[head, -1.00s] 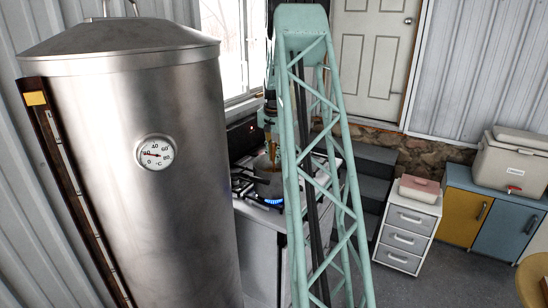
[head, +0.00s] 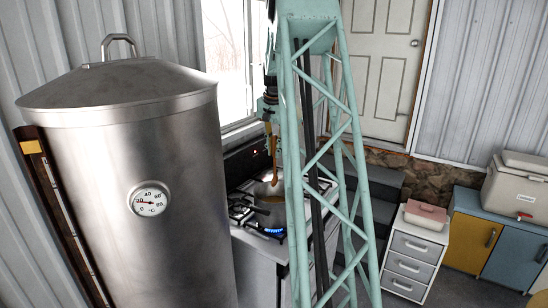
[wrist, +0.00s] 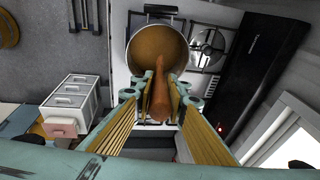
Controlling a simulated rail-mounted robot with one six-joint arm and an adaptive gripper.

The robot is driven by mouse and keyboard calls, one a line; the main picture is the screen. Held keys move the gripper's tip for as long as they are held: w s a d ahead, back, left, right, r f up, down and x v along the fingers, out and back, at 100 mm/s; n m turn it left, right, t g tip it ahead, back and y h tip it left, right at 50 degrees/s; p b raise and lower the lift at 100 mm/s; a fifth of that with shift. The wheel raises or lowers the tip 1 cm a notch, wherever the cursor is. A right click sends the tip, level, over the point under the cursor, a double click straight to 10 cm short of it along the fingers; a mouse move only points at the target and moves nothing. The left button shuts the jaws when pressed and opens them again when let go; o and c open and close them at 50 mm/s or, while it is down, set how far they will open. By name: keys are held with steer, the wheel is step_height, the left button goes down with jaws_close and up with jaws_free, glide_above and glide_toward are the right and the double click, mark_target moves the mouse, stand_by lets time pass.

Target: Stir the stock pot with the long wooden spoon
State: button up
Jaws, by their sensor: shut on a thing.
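The stock pot (head: 268,213) stands on a lit burner of the stove, with a blue flame under it. In the wrist view the open pot (wrist: 136,52) shows brown stock inside. My gripper (head: 268,115) is above the pot, partly behind my arm's lattice. It is shut on the long wooden spoon (head: 274,158), which points down to the pot's mouth. In the wrist view the spoon (wrist: 160,78) runs from between my gripper's fingers (wrist: 161,92) out over the pot. I cannot tell whether its tip touches the stock.
A large steel tank (head: 150,150) with a dial stands close at left. The window (head: 232,60) is behind the stove (head: 262,255). A white drawer unit (head: 412,255), a yellow and blue cabinet (head: 490,245) and a cooler (head: 520,185) are at right.

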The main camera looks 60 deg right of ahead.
steer(key=shift+v, duration=0.85)
stand_by(0.4)
